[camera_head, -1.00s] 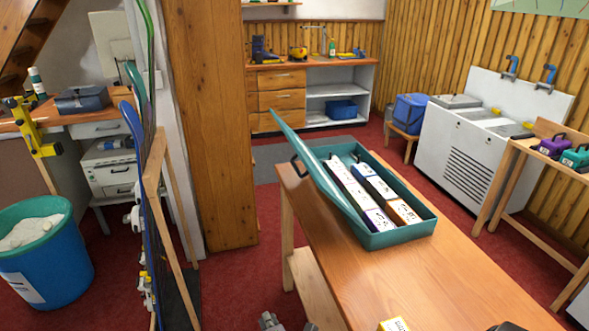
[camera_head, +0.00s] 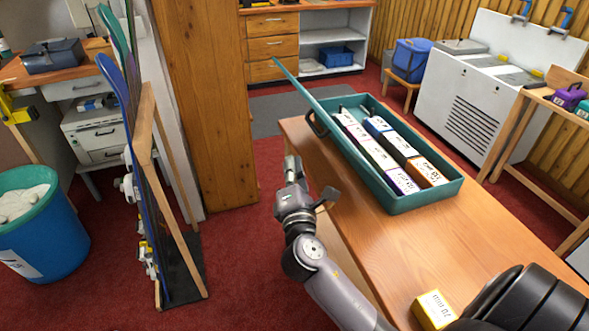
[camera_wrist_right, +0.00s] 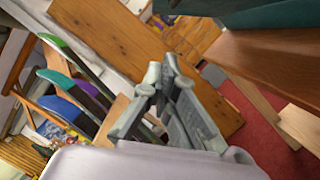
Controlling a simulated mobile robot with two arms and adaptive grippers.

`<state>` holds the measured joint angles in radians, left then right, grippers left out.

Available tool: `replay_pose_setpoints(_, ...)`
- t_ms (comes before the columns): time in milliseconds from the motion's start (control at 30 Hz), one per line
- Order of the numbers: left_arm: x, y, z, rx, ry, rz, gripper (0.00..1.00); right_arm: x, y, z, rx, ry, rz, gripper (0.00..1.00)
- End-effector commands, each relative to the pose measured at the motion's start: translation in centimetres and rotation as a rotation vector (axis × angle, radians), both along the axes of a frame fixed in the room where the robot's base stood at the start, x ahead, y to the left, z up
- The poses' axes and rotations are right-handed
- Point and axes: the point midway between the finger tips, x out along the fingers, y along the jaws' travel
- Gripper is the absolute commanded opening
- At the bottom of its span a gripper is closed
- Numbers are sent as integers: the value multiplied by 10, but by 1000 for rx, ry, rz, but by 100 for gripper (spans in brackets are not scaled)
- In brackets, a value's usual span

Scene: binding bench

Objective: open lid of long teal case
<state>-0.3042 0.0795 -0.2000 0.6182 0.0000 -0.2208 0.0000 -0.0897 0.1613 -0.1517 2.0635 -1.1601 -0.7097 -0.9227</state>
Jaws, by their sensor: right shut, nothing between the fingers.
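The long teal case (camera_head: 425,200) lies on the wooden bench, with several labelled boxes (camera_head: 380,150) inside. Its teal lid (camera_head: 325,112) stands raised and tilted along the left side, seen nearly edge-on. A dark handle (camera_head: 317,124) shows on the left side of the case. My right gripper (camera_head: 293,170) is left of the bench edge, below and apart from the lid. It is shut and empty; in the right wrist view its fingers (camera_wrist_right: 163,75) are together. A teal piece of the case (camera_wrist_right: 275,17) shows at the top right there. My left gripper is not in view.
A yellow box (camera_head: 433,309) lies on the near part of the bench (camera_head: 365,215). A wooden rack with skis or boards (camera_head: 160,190) and a blue bin (camera_head: 45,240) stand at the left. Red floor (camera_head: 240,250) is free between rack and bench.

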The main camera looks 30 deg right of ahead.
Motion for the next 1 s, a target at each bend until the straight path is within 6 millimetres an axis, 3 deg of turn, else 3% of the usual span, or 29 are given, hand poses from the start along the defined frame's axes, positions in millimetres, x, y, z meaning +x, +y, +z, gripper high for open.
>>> replay_pose_setpoints(267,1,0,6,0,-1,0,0,50,-28,10,-1,0,-2,0)
replay_pose_setpoints(533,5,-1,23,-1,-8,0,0,40,-55,25,2,2,0,0)
replay_pose_setpoints(1000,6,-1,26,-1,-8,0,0,39,-59,27,8,0,0,0)
